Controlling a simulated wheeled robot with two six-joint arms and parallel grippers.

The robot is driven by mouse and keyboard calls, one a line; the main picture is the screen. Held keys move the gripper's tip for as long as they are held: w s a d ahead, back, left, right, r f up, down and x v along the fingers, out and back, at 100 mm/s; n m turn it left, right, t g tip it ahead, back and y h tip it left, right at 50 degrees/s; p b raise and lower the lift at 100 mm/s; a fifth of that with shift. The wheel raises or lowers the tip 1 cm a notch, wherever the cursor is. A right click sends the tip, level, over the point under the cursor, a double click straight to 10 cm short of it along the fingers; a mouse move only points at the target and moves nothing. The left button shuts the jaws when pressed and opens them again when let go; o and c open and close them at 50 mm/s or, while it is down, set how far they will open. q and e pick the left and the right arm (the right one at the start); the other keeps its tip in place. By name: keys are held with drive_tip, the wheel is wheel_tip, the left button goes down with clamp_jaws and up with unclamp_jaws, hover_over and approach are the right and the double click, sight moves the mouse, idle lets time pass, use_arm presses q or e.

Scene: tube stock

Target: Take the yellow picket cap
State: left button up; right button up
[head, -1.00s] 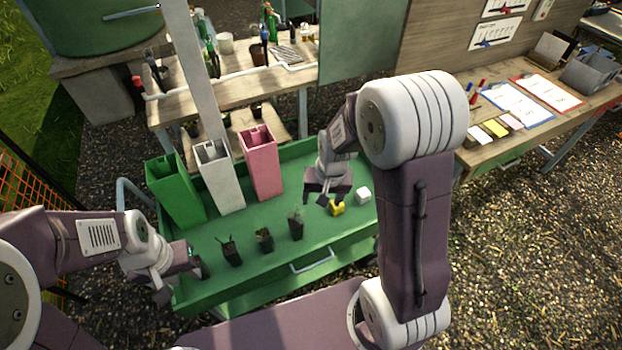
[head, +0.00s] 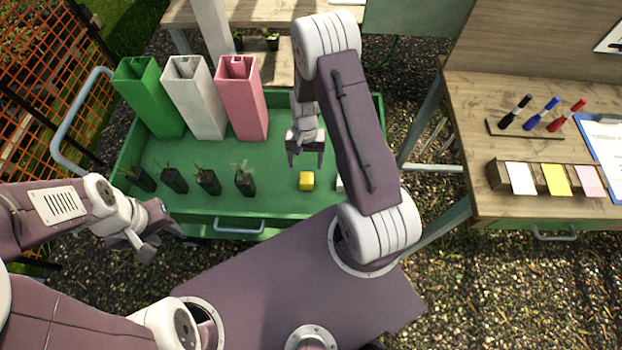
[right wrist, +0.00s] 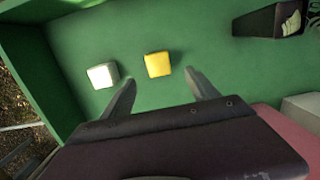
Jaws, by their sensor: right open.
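The yellow picket cap (head: 306,181) is a small block on the floor of the green tray cart (head: 205,205), towards its right side. It also shows in the right wrist view (right wrist: 158,64). My right gripper (head: 305,163) is open and empty, pointing down above the tray. In the right wrist view the cap appears just beyond and between the two fingertips (right wrist: 160,80), apart from them. My left gripper (head: 158,232) is by the tray's front left corner, away from the cap; its jaw opening is unclear.
A white cap (right wrist: 102,75) sits beside the yellow one, mostly hidden by my right arm in the head view. Green (head: 150,98), white (head: 194,98) and pink (head: 241,98) hollow posts stand at the back left. Several small potted plants (head: 208,182) line the tray's front.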

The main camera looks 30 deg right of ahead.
sight(307, 177)
drive_tip(key=shift+s+f, duration=0.3)
drive_tip(key=shift+f, duration=0.55)
drive_tip(key=shift+a, duration=0.3)
drive_tip(key=f, duration=0.3)
drive_tip(key=shift+s+d+f+b, duration=0.15)
drive_tip(key=shift+s+f+b, duration=0.1)
drive_tip(key=shift+b, duration=0.15)
drive_tip(key=shift+w+f, duration=0.1)
drive_tip(key=shift+f, duration=0.15)
wheel_tip(307, 177, down, 5)
drive_tip(key=shift+f, duration=0.1)
use_arm(q)
drive_tip(key=shift+w+a+f, duration=0.1)
drive_tip(key=shift+a+f, duration=0.1)
drive_tip(key=shift+f, duration=0.35)
drive_tip(key=shift+w+a+f, duration=0.1)
drive_tip(key=shift+a+f, duration=0.1)
drive_tip(key=shift+f, duration=0.3)
use_arm(e)
drive_tip(key=shift+c, duration=0.3)
